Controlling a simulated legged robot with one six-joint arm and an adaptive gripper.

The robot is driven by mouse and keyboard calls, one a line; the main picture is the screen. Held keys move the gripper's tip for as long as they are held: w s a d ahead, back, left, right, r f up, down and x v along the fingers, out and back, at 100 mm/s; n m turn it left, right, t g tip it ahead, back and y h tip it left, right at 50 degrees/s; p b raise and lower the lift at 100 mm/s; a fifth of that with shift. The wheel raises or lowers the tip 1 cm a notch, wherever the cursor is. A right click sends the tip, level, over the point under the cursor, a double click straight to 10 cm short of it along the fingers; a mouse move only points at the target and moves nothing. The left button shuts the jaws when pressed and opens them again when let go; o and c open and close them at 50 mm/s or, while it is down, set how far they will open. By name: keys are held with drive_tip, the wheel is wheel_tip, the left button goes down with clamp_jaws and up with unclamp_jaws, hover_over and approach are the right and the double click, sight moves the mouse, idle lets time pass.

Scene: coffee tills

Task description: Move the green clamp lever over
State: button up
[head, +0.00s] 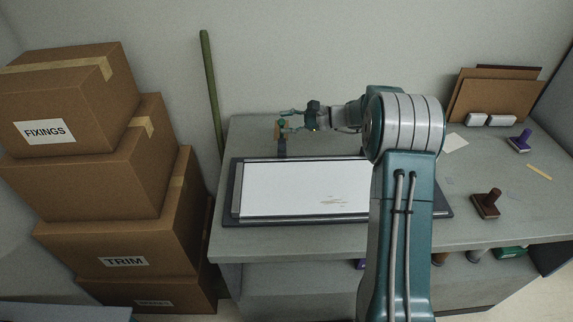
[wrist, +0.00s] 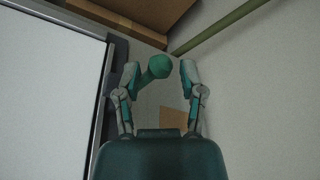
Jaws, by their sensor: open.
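The green clamp lever (wrist: 158,68) has a round green knob on a short green arm. In the wrist view it stands between the two fingers of my gripper (wrist: 158,80), nearer the left finger. The fingers are spread, and I cannot tell whether either one touches the lever. In the head view my gripper (head: 289,120) is at the far left part of the bench, pointing left, at the lever. The lever is small there and partly mixed with the fingers. A dark framed board with a white sheet (head: 290,188) lies just in front of it.
Stacked cardboard boxes (head: 110,190) stand left of the bench. A green pole (head: 211,90) leans on the wall behind. Brown and purple stamps (head: 487,204) and brown boards (head: 495,100) are on the right. The grey bench top (head: 470,175) has bare room there.

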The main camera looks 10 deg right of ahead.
drive_tip(key=shift+w+a+f, duration=0.1)
drive_tip(key=shift+w+a, duration=0.05)
drive_tip(key=shift+a, duration=0.15)
drive_tip(key=shift+c, duration=0.9)
drive_tip(key=c, duration=0.5)
drive_tip(key=shift+o, duration=0.2)
drive_tip(key=shift+s+a+f, duration=0.15)
drive_tip(key=shift+s, duration=0.6)
drive_tip(key=shift+s+a+f, duration=0.1)
drive_tip(key=shift+s, duration=0.65)
drive_tip(key=shift+s+a+f, duration=0.15)
drive_tip(key=shift+s+f, duration=0.2)
drive_tip(key=shift+s, duration=0.3)
drive_tip(key=shift+s+a+f, duration=0.1)
drive_tip(key=shift+s+f, duration=0.2)
drive_tip(key=shift+s, duration=0.35)
